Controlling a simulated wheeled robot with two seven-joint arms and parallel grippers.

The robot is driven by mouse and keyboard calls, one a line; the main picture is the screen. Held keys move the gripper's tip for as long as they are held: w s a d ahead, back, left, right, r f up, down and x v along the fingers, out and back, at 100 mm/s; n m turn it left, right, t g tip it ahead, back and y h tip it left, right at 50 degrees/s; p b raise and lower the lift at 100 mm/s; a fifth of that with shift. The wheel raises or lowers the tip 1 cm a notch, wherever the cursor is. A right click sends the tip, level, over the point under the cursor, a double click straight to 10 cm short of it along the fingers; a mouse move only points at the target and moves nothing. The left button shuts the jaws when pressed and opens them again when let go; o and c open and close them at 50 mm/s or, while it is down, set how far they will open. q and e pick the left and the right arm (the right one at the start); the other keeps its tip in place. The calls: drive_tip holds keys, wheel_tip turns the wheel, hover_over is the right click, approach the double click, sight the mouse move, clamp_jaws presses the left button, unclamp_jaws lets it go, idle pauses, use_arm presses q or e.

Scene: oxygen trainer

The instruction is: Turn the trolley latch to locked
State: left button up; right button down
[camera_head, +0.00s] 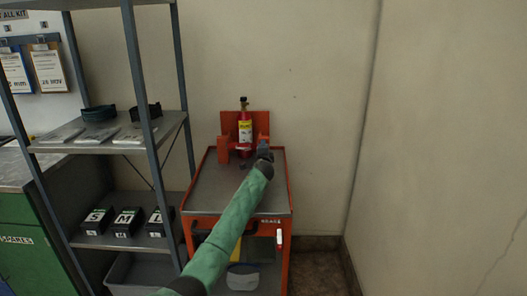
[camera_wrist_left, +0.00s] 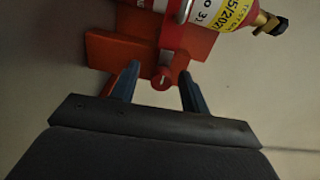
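The red trolley (camera_head: 290,190) has a grey top and stands against the wall. A red cylinder (camera_head: 245,134) with a yellow label and brass valve stands upright in a red bracket (camera_head: 225,150) at its back; the cylinder also shows in the left wrist view (camera_wrist_left: 178,22). A small red tab with a hole (camera_wrist_left: 163,82), perhaps the latch, sticks out by the bracket. My left gripper (camera_head: 264,152) is at the bracket's right side. In the left wrist view its two dark fingers (camera_wrist_left: 160,72) are apart, with the tab between them; contact is unclear. My right gripper is out of view.
A BRAKE label (camera_head: 270,221) and a white-and-red lever (camera_head: 279,238) are on the trolley's front. A grey shelf rack (camera_head: 60,147) with black boxes (camera_head: 126,221) stands close on the left. The wall on the right is bare, with free floor beside the trolley.

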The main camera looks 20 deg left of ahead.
use_arm(q)
drive_tip(key=v, duration=0.6)
drive_tip(key=shift+s+d, duration=0.1)
drive_tip(key=shift+s, duration=0.5)
drive_tip(key=shift+s+d, duration=0.15)
drive_tip(key=shift+s, duration=0.1)
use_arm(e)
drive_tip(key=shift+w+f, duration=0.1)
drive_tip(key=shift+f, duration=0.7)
